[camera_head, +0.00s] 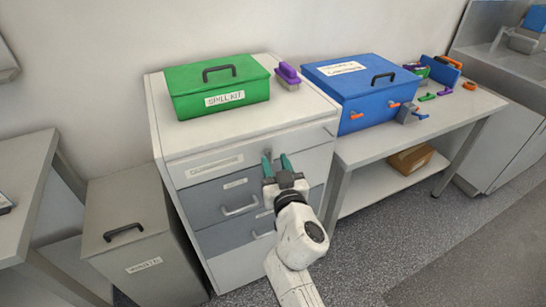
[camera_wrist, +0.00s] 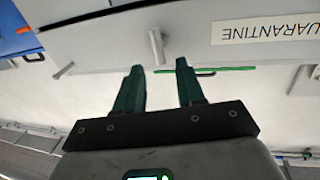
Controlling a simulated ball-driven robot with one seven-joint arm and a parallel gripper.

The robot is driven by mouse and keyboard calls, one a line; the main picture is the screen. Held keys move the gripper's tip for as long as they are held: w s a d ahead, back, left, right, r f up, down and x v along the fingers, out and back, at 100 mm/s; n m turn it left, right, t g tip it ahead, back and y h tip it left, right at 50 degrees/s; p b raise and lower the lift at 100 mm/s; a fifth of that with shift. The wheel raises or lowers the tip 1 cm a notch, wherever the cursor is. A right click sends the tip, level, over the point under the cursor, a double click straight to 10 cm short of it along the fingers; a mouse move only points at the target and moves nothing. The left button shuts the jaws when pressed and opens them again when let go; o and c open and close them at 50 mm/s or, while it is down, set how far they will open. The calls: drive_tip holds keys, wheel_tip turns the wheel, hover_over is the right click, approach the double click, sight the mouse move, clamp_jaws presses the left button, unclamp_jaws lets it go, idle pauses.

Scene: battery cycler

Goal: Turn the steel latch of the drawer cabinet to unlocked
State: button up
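The drawer cabinet (camera_head: 240,135) is white with grey drawers. My gripper (camera_head: 276,160) is in front of its top drawer, right of the label. In the wrist view, which is upside down, my gripper (camera_wrist: 158,78) is open, with nothing between its two green fingers. A short steel bar (camera_wrist: 157,47), which looks like the latch, stands on the cabinet front just beyond the fingertips, near the gap's middle, seemingly apart from them.
A green spill kit box (camera_head: 218,90) and a purple-handled brush (camera_head: 288,75) stand on the cabinet. A blue box (camera_head: 360,90) is on the bench at right. A grey bin (camera_head: 125,215) stands at left. Floor (camera_head: 375,255) at front right is clear.

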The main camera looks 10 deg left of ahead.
sight(271, 154)
drive_tip(key=shift+b+x, duration=0.45)
drive_tip(key=shift+x, duration=1.35)
clamp_jaws()
